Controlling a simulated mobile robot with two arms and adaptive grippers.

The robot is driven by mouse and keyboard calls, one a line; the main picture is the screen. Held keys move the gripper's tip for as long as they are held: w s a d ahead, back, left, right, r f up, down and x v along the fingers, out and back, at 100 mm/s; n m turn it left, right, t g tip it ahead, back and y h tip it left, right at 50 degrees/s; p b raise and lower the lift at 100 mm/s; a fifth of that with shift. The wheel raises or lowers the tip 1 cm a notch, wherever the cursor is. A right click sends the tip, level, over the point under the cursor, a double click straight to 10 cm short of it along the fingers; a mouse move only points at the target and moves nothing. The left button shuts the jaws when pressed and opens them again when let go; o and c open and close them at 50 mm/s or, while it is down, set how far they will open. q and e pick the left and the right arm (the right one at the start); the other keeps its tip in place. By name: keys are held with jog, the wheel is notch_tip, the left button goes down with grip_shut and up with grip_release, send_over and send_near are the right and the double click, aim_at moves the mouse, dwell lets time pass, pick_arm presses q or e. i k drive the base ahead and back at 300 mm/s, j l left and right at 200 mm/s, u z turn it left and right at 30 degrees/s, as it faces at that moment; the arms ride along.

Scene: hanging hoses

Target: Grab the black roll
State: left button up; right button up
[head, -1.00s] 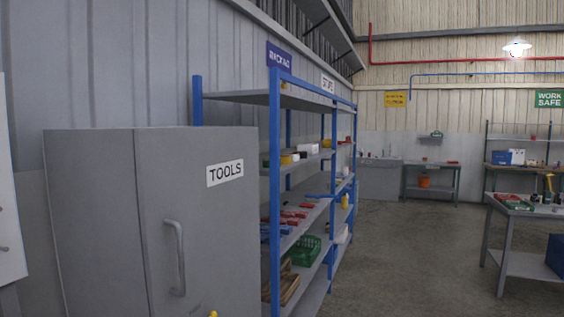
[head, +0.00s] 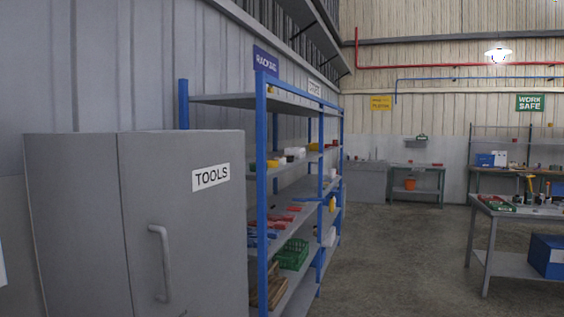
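I cannot make out a black roll anywhere in the head view. The blue-framed shelf rack (head: 262,200) stands along the left wall and holds several small items, too small to tell apart fully. Yellow and white items sit on an upper shelf, and red and blue items lie on a middle shelf. A green basket (head: 291,255) sits on a lower shelf. Neither of my grippers is in view.
A grey tools cabinet (head: 80,225) stands close at the left. A workbench (head: 510,210) with small items and a blue box (head: 546,256) stands at the right. A bench with an orange bucket (head: 410,184) is at the back. The floor (head: 400,260) between is clear.

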aim_at(290, 159)
jog(key=i+l, duration=0.15)
jog(key=i, duration=0.35)
jog(key=i+l+u, duration=0.1)
jog(key=i, duration=0.4)
jog(key=l, duration=0.05)
